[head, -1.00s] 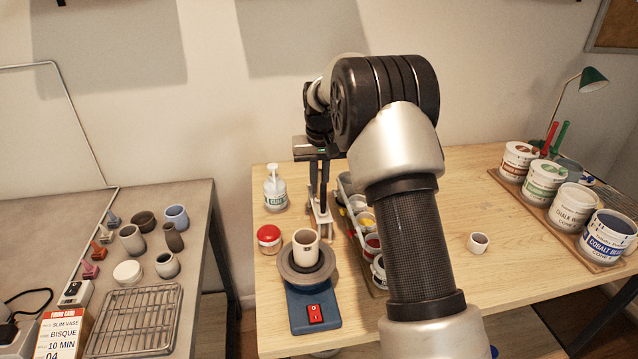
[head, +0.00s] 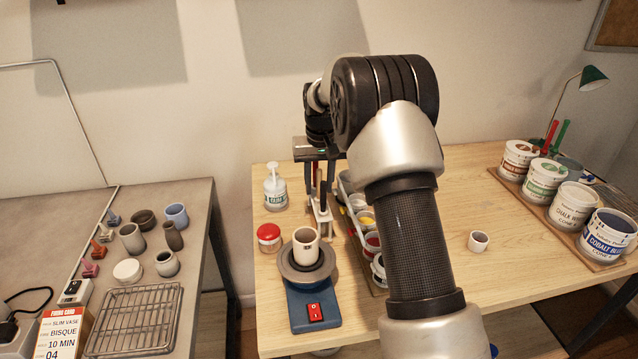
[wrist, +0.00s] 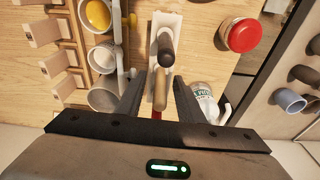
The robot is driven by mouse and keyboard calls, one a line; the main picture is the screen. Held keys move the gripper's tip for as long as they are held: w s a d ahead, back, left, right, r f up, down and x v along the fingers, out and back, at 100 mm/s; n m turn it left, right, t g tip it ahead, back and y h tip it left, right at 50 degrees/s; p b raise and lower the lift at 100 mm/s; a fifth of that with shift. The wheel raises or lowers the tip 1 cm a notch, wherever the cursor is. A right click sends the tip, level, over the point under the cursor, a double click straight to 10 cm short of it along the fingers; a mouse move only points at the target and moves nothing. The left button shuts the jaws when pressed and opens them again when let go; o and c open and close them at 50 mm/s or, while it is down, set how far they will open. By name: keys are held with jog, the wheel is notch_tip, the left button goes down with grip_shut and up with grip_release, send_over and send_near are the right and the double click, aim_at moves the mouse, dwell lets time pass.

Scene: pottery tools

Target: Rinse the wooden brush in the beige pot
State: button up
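My gripper (wrist: 158,98) is open in the wrist view, its two dark fingers apart on either side of a tan wooden brush handle (wrist: 160,88). The fingers do not appear to touch the handle. A dark handle (wrist: 165,48) and a partly hidden red one (wrist: 157,114) stand close by in the pale brush stand (wrist: 167,22). The stand also shows in the head view (head: 323,226). A beige pot (head: 306,247) stands upright on the round wheel in the head view. A smaller pale cup (head: 478,242) stands at the table's right; I cannot tell which pot is meant.
Paint cups (head: 372,243) stand in a rack right of the brush stand. A red-lidded jar (head: 269,237) and a pump bottle (head: 275,188) stand to the left. Large glaze buckets (head: 575,205) line the right side. The table's middle right is mostly clear.

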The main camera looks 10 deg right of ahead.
jog(key=shift+r, duration=0.1)
notch_tip(320, 180, up, 17)
jog(key=s, duration=0.2)
jog(key=shift+s+p, duration=0.3)
jog(key=shift+p, duration=0.15)
jog(key=s+r+t+p, duration=0.1)
jog(key=s+r, duration=0.4)
jog(key=s, duration=0.4)
jog(key=s+r+t+p, duration=0.1)
jog(key=s+r, duration=0.4)
jog(key=s, duration=0.4)
jog(key=s+f+t+p, duration=0.1)
jog(key=s+f, duration=0.1)
jog(key=s, duration=0.7)
jog(key=s+f+p, duration=0.1)
jog(key=s+f, duration=0.2)
jog(key=s, duration=0.6)
jog(key=shift+s+f+t, duration=0.25)
jog(key=shift+s+t, duration=0.05)
jog(key=shift+t, duration=0.1)
